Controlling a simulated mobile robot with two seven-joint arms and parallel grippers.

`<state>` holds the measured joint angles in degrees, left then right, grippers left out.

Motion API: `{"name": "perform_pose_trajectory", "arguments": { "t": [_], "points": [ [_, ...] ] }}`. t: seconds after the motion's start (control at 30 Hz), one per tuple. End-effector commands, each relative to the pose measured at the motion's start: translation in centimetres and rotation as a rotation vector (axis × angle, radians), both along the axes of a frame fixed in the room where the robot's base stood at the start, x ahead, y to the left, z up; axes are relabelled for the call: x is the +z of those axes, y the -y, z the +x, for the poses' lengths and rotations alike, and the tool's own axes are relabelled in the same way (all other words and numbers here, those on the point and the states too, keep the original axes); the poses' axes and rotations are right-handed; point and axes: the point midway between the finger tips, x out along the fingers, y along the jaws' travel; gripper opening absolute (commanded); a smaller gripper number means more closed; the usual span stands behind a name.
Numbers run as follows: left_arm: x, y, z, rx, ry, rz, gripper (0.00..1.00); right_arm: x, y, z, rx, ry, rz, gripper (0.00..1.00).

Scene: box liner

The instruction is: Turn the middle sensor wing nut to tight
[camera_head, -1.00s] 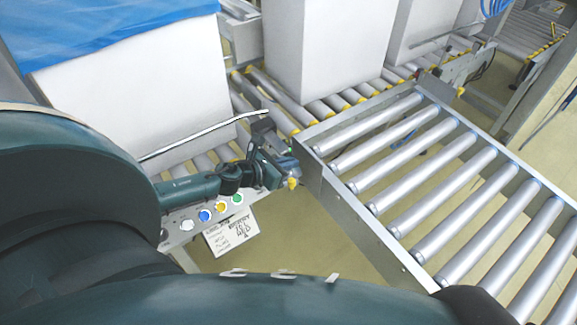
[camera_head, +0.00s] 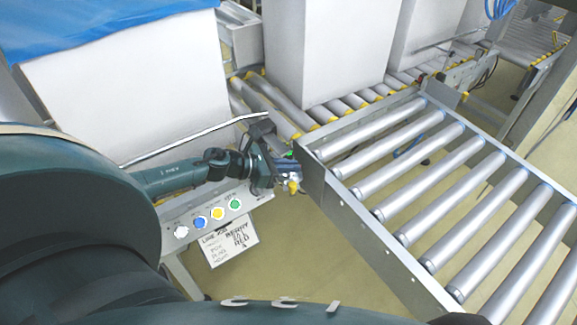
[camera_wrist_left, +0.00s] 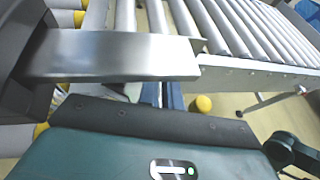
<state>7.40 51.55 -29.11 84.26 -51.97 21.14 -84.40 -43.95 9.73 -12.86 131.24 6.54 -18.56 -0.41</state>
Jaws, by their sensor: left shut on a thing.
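My left gripper (camera_head: 290,174) is at the near left corner of the roller conveyor frame, beside its metal side rail. It is shut on a small part at the rail, which looks like a sensor wing nut; the gripper hides it, and I cannot tell its angle. A small yellow knob (camera_head: 293,187) shows just below the fingers. In the left wrist view the dark fingers (camera_wrist_left: 163,95) reach under a shiny metal bracket (camera_wrist_left: 120,57), and a yellow round knob (camera_wrist_left: 203,104) shows to their right. My right gripper is not in view.
A roller conveyor (camera_head: 372,262) fills the right side. A large white box with blue liner (camera_head: 125,95) stands at upper left, with another white box (camera_head: 325,50) behind. A button panel (camera_head: 208,213) with a hanging paper sign (camera_head: 228,240) is below my arm. Bare floor lies below the gripper.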

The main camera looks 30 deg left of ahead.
Motion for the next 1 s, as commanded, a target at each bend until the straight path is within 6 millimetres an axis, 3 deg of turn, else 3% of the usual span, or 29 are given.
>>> {"name": "perform_pose_trajectory", "arguments": {
  "t": [0.07,0.1,0.37,0.67,1.0],
  "points": [
    [0.1,0.0,0.1,0.000,0.002,-0.002,0.00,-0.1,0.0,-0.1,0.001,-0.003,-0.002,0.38],
    [0.1,0.0,0.1,0.001,0.003,-0.001,0.08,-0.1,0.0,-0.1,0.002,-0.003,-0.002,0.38],
    [0.1,0.0,0.1,0.001,0.002,-0.001,0.28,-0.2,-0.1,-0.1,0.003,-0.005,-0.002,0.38],
    [0.1,-0.2,-0.3,0.001,0.000,0.000,0.28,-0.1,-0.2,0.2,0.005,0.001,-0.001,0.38],
    [2.0,-3.0,-4.2,0.000,-0.005,0.001,0.28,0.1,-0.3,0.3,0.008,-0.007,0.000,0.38]
  ]
}}
